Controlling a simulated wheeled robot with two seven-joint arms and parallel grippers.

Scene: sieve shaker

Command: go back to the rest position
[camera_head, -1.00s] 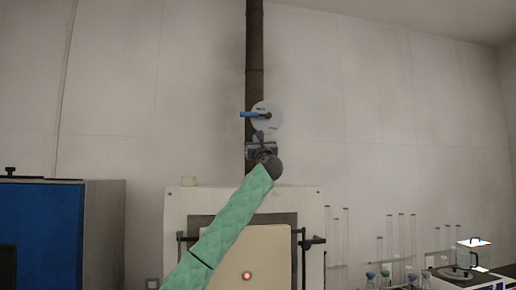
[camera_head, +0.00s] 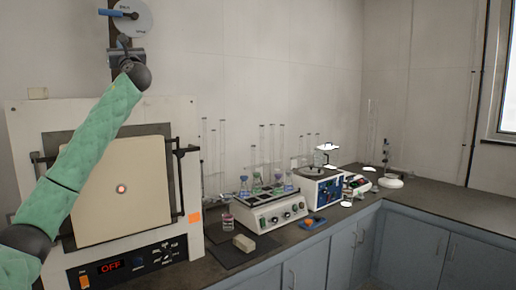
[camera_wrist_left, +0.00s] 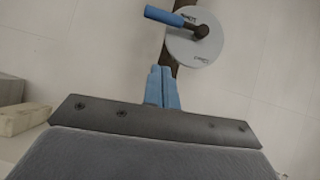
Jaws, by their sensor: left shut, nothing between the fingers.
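My left arm, in a green sleeve, reaches up from the lower left in the head view. Its gripper (camera_head: 123,42) is raised in front of the dark flue pipe above the furnace. In the left wrist view the two blue fingers (camera_wrist_left: 161,74) are together with nothing between them. Just beyond the fingertips is a round grey disc (camera_wrist_left: 183,48) with a blue handle (camera_wrist_left: 170,16), mounted at the pipe. The disc (camera_head: 135,22) and handle (camera_head: 118,13) also show in the head view. The fingers look apart from the handle. My right gripper is not in view.
The furnace (camera_head: 190,130) stands below my left arm, its door closed and its display reading OFF. To the right, the counter holds a white device with flasks (camera_head: 265,212), a blue-white instrument (camera_head: 322,187) and a small pale block (camera_head: 243,243). Grey cabinets (camera_head: 345,245) run below.

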